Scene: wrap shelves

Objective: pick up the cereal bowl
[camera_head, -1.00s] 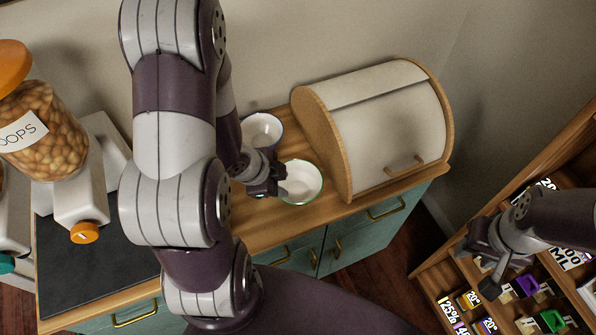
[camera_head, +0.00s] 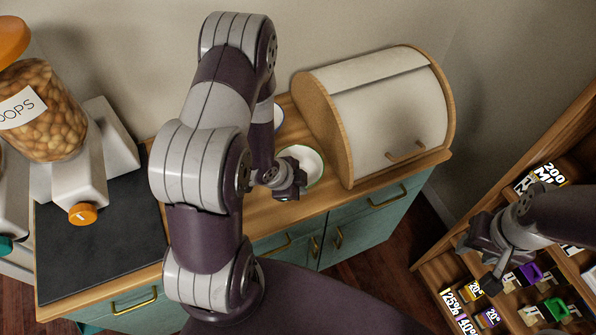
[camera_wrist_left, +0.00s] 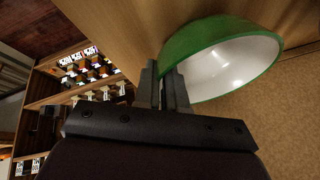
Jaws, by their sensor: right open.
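My left gripper (camera_head: 290,190) is at the bowl's near side. Its fingers (camera_wrist_left: 165,92) are close together at the bowl's rim; whether they press on the wall I cannot tell. A second pale bowl (camera_head: 278,116) stands behind, mostly hidden by my left arm. My right gripper (camera_head: 489,277) is open and empty, by the shelves.
A wood-and-white bread box (camera_head: 385,110) stands right of the bowls. A jar dispenser (camera_head: 45,110) and a dark panel (camera_head: 100,235) are at the left. A wooden shelf (camera_head: 425,277) with small labelled items is at the lower right.

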